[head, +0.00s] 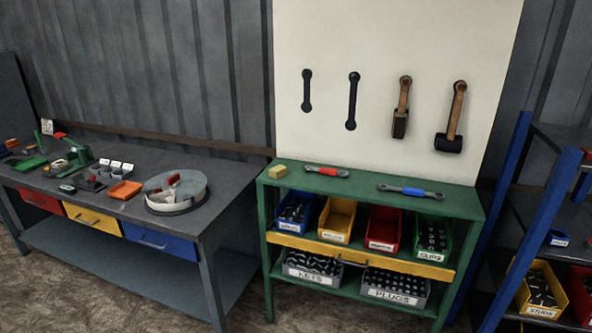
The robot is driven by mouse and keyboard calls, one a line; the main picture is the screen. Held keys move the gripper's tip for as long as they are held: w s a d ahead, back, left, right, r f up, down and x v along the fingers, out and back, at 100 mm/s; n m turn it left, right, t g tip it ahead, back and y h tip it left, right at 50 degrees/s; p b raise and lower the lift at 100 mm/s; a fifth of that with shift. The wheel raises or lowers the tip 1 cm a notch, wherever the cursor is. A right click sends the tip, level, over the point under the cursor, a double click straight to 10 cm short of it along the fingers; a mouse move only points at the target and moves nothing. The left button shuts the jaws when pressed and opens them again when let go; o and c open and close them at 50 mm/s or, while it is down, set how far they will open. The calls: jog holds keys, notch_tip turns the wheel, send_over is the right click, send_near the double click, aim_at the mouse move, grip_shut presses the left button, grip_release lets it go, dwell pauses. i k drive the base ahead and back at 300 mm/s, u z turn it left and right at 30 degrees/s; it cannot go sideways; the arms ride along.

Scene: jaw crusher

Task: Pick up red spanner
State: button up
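The red spanner (327,171) lies flat on the top of the green bench (440,201), near its back left. Its middle is red and its ends are grey metal. A similar spanner with a blue middle (411,191) lies to its right on the same top. A small yellow block (278,171) sits to its left, apart from it. Nothing covers the red spanner. My gripper is not in view.
Dark spanners and wooden-handled hammers (456,118) hang on the white board behind. Labelled bins (337,220) fill the shelves below the top. A grey table (230,175) with a round tin (176,193) stands left. A blue-post rack (541,230) stands right. Floor shows in front.

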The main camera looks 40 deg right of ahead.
aim_at(323, 170)
jog(key=u, duration=0.05)
jog(key=i, duration=1.1)
jog(key=z, duration=0.4)
